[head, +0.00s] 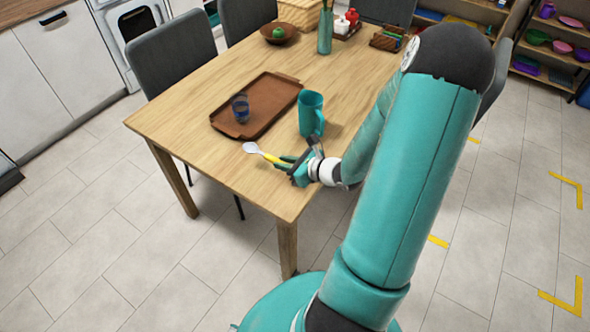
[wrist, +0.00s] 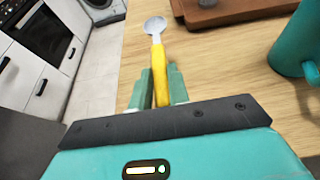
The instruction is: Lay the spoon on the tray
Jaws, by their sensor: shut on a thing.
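The spoon (head: 262,152) has a yellow handle and a pale grey bowl. My gripper (head: 284,163) is shut on its handle near the table's front edge. In the wrist view the spoon (wrist: 157,50) points away from me, its yellow handle between the two green fingers of my gripper (wrist: 161,88). I cannot tell whether the spoon touches the table. The brown tray (head: 268,92) lies flat on the table, beyond the spoon. Its near corner shows at the top of the wrist view (wrist: 215,14).
A teal mug (head: 311,114) stands right of the tray, close to my gripper. A bowl with a green fruit (head: 279,33) and a teal vase (head: 325,32) stand farther back. Much of the tray is bare.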

